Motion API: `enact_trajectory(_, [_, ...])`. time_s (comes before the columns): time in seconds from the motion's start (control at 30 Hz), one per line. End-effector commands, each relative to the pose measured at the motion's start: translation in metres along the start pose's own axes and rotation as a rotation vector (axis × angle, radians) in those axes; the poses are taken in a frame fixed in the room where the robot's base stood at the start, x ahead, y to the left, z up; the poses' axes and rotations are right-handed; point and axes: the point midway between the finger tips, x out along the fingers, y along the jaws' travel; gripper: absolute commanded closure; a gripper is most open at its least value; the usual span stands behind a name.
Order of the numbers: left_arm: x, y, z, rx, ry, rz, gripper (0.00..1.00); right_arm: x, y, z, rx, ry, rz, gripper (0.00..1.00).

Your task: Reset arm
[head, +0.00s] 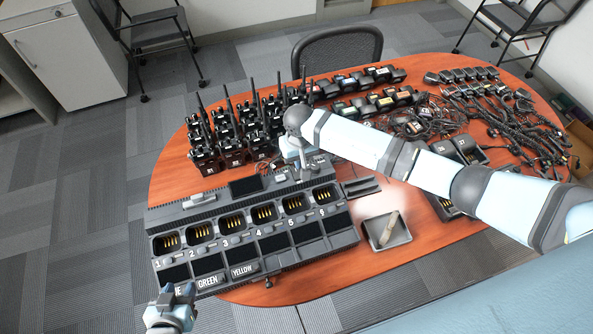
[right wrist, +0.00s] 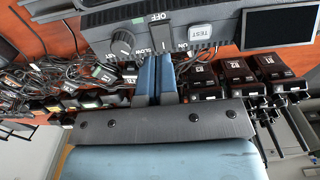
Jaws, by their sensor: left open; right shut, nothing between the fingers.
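My right arm reaches in from the right in the head view. Its gripper (head: 304,168) points down at the back right of the grey multi-bay charger (head: 208,208). In the right wrist view the blue fingers (right wrist: 156,58) are together with nothing between them, close to the charger's control panel (right wrist: 225,20). Whether the fingertips touch the panel I cannot tell. My left gripper (head: 173,293) is open and empty at the lower left, off the table's front edge.
Upright radios (head: 232,150) stand behind the charger on the wooden table (head: 168,185). Black battery packs (head: 372,104) and tangled corded microphones (head: 500,120) fill the back and right. A metal tray (head: 404,238) with a light strip sits right of the charger. A chair (head: 338,48) is behind.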

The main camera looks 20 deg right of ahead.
Motion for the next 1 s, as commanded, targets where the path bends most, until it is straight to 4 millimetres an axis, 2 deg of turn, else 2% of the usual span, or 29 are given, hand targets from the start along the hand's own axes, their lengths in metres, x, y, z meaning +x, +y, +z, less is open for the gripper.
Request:
enact_trajectory(0.33, [0.002,-0.003,-0.009,0.007,0.017,-0.001,0.57,0.001,0.0,0.0,0.0,0.0,-0.001,1.0])
enact_trajectory(0.47, [0.001,-0.002,-0.009,0.007,0.017,-0.001,0.57,0.01,-0.011,0.011,-0.02,0.019,-0.041,1.0])
enact_trajectory(0.57, [0.0,-0.002,-0.009,0.007,0.016,0.0,0.57,0.025,-0.032,0.031,-0.058,0.071,-0.121,1.0])
enact_trajectory(0.7, [-0.001,-0.001,-0.008,0.006,0.014,0.002,0.57,0.043,-0.063,0.067,-0.107,0.205,-0.262,1.0])
enact_trajectory(0.77, [-0.001,-0.001,-0.007,0.006,0.013,0.002,0.57,0.048,-0.071,0.082,-0.12,0.273,-0.311,1.0])
enact_trajectory(0.87, [-0.001,0.0,-0.006,0.006,0.011,0.003,0.57,0.052,-0.076,0.106,-0.126,0.392,-0.368,1.0])
enact_trajectory(1.0, [-0.001,0.0,-0.004,0.006,0.007,0.003,0.57,0.052,-0.067,0.14,-0.124,0.565,-0.39,1.0])
